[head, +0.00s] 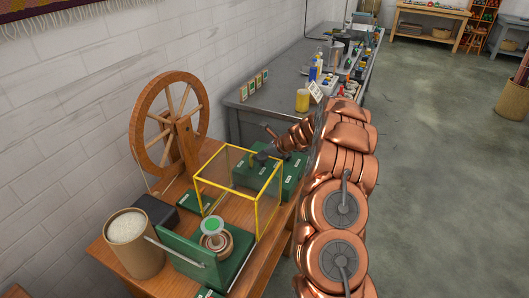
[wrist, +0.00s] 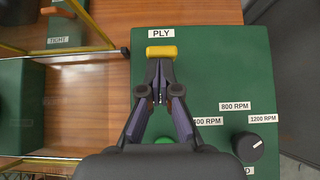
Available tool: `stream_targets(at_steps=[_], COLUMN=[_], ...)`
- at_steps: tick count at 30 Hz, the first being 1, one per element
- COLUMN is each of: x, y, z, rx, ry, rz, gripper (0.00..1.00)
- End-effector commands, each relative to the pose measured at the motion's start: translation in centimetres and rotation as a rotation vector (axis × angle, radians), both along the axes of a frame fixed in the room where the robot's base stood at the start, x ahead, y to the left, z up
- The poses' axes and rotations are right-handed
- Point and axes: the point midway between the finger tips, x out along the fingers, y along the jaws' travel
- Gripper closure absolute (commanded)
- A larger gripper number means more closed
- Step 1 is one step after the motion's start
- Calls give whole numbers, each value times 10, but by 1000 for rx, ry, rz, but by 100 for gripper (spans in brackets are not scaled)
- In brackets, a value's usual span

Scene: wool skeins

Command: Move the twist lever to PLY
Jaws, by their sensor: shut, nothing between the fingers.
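The twist lever's yellow handle (wrist: 161,51) lies just below the white PLY label (wrist: 160,33) on the green control panel (wrist: 215,65) in the wrist view. My gripper (wrist: 160,66) is shut and empty, its fingertips right at the near edge of the yellow handle. I cannot tell whether they touch it. The lever's shaft and the panel below it are hidden by my fingers. In the head view my gripper (head: 259,160) is over the green control panel (head: 270,178), behind the yellow-framed guard.
A black speed dial (wrist: 243,147) with RPM labels sits at the panel's lower right, and a green button (wrist: 163,141) partly shows under my gripper. The yellow-edged clear guard (head: 255,225) stands close by. A spinning wheel (head: 150,130) stands behind on the wooden table.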

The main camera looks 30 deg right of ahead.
Motion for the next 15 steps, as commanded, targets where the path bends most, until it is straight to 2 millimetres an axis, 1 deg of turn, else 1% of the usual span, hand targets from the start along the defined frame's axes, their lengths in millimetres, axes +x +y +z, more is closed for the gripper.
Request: stream_targets(at_steps=[1,11,15], x=[2,12,13], y=[2,12,12], z=[4,9,7], rx=[-10,-5,-5], ry=[13,6,6], rz=[2,6,6], gripper=[100,100,100])
